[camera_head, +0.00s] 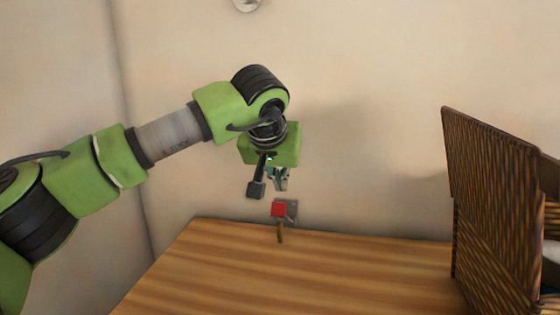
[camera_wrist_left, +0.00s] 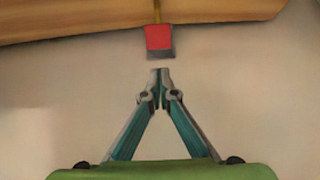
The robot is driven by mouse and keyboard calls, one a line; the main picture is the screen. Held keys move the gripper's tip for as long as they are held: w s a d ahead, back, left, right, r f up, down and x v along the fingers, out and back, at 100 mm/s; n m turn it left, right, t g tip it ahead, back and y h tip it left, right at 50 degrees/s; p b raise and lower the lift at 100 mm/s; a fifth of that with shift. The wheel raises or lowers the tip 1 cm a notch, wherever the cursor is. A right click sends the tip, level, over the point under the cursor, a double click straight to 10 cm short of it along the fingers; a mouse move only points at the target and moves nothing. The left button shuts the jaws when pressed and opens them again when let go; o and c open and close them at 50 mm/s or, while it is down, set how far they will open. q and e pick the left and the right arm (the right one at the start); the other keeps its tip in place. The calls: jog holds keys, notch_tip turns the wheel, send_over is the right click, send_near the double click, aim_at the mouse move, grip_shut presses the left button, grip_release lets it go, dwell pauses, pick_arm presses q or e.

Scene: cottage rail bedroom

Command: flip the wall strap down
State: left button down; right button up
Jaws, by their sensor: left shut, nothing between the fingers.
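The wall strap shows as a small red block (camera_head: 278,209) with a grey plate behind it, on the wall just above the wooden surface. A short brown strip (camera_head: 280,232) points down from the block. In the left wrist view the red block (camera_wrist_left: 159,37) is ahead of the fingertips, and the strip (camera_wrist_left: 157,11) runs from its far side toward the wood. My left gripper (camera_head: 280,184) is just above the block, pointing down. Its fingertips (camera_wrist_left: 160,73) are together and empty, with a small gap to the block. My right gripper is not in view.
A wooden tabletop (camera_head: 300,270) lies below the strap, and its visible part is bare. A brown woven box or panel (camera_head: 490,190) stands at the right. A round pale fixture (camera_head: 247,4) is high on the wall. The wall around the strap is clear.

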aim_at(282, 213)
pick_arm(q)
jog(key=shift+s+a+f, duration=0.2)
jog(key=shift+s+f, duration=0.45)
jog(key=shift+s, duration=0.1)
jog(key=shift+f, duration=0.15)
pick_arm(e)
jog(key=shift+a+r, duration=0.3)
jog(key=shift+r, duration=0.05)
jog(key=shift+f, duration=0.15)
